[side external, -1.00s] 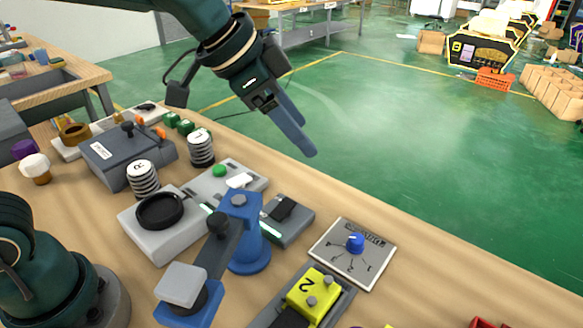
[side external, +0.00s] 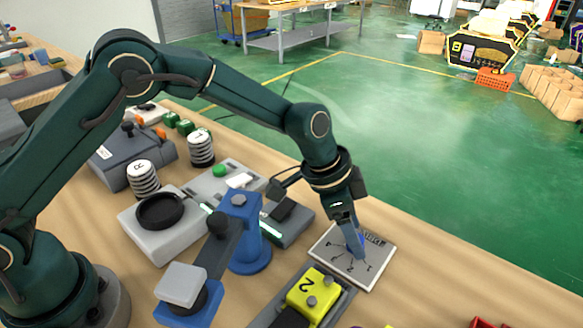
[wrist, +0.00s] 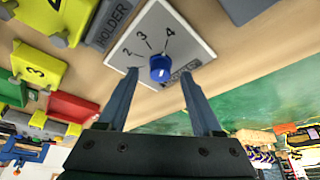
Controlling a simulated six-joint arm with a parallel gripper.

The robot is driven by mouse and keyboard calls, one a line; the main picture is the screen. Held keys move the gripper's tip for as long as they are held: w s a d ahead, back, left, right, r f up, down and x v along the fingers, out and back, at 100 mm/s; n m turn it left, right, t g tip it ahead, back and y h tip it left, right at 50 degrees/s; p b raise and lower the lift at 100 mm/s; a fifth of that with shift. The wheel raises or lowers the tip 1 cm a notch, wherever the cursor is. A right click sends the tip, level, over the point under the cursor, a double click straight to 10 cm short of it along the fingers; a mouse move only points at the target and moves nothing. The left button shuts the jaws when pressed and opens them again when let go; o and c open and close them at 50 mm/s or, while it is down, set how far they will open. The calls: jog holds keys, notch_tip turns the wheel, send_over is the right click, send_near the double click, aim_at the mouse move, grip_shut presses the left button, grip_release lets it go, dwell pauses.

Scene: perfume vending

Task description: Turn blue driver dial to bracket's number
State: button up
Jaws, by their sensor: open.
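The blue driver dial (wrist: 160,68) sits on a white square plate (side external: 337,275) printed with numbers. In the side view my gripper (side external: 359,254) covers most of the dial. A yellow bracket (side external: 317,282) marked 2 sits in a grey holder (side external: 345,302) beside the plate.
In the wrist view, a yellow bracket (wrist: 36,73) marked 3 and a red piece (wrist: 72,107) lie left of my gripper. A blue stand (side external: 250,250) with a dark arm stands left of the plate.

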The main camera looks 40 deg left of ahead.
jog(key=shift+d+f, duration=0.1)
jog(key=shift+f, duration=0.25)
grip_shut()
